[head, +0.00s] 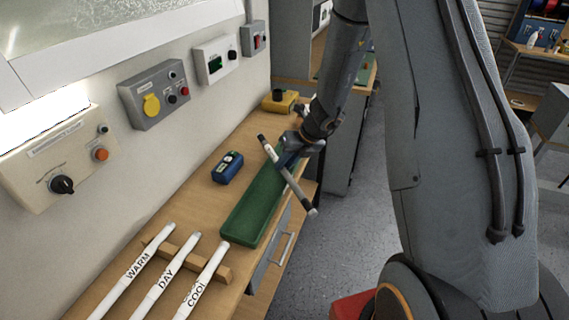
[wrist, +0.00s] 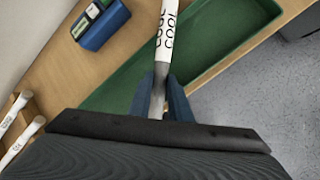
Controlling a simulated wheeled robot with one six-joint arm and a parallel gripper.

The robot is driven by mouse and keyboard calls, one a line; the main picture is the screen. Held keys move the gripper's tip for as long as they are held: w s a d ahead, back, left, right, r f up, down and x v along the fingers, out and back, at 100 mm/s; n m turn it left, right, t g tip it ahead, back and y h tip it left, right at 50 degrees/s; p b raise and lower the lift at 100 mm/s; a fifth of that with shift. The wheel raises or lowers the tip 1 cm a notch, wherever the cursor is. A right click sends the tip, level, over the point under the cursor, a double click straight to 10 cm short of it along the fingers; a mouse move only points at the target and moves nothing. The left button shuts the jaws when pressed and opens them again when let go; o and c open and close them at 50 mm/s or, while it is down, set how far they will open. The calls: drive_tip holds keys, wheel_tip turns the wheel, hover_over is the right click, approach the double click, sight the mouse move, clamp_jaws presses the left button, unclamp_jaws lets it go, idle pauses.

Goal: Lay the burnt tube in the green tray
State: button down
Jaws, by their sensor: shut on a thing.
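The held tube (head: 298,193), greyish with a pale end and dark bands, is gripped between the blue fingers of my gripper (head: 287,163). It is held tilted above the far part of the green tray (head: 248,218) and crosses over its right edge. In the wrist view the tube (wrist: 167,40) is white with black lettering that ends in "COOL", and it greys toward the fingers (wrist: 161,98). The green tray (wrist: 222,30) lies beneath it and looks empty where visible. My arm and gripper hide the tray's far end in the head view.
White tubes marked WARM (head: 137,266), DAY (head: 166,277) and COOL (head: 204,281) rest on a wooden rack (head: 215,267) at the near end. A blue device (head: 227,168) lies left of the tray. A yellow item (head: 279,101) sits farther back. Wall control boxes line the left.

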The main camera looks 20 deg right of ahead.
drive_tip(key=shift+f, duration=0.4)
drive_tip(key=c, duration=1.6)
unclamp_jaws()
drive_tip(key=shift+c, duration=0.2)
drive_tip(key=shift+r, duration=0.1)
